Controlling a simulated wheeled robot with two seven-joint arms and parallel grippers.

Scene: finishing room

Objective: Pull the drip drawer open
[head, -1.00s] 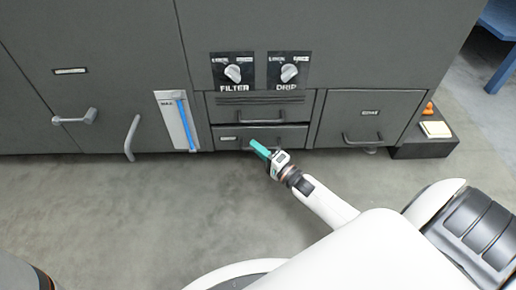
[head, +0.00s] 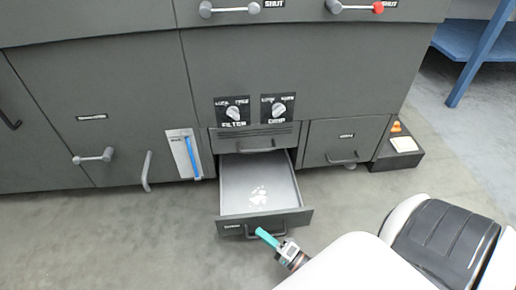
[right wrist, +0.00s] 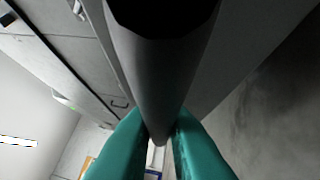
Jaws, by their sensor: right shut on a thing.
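The drip drawer (head: 232,190) stands well out from the dark grey cabinet, low down under the FILTER and DRIP knobs. Its inside is pale grey, with a whitish patch (head: 258,196) on the floor of it. My right gripper (head: 266,237) is at the bar handle (head: 250,232) on the drawer's front. In the right wrist view its teal fingers (right wrist: 158,140) are shut on a dark grey bar (right wrist: 155,75), the handle seen very close. The front face is partly hidden by the gripper. My left gripper is not in view.
The FILTER knob (head: 233,113) and DRIP knob (head: 278,110) are above the drawer. A blue-marked gauge (head: 184,154) is on the left. The floor in front is clear.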

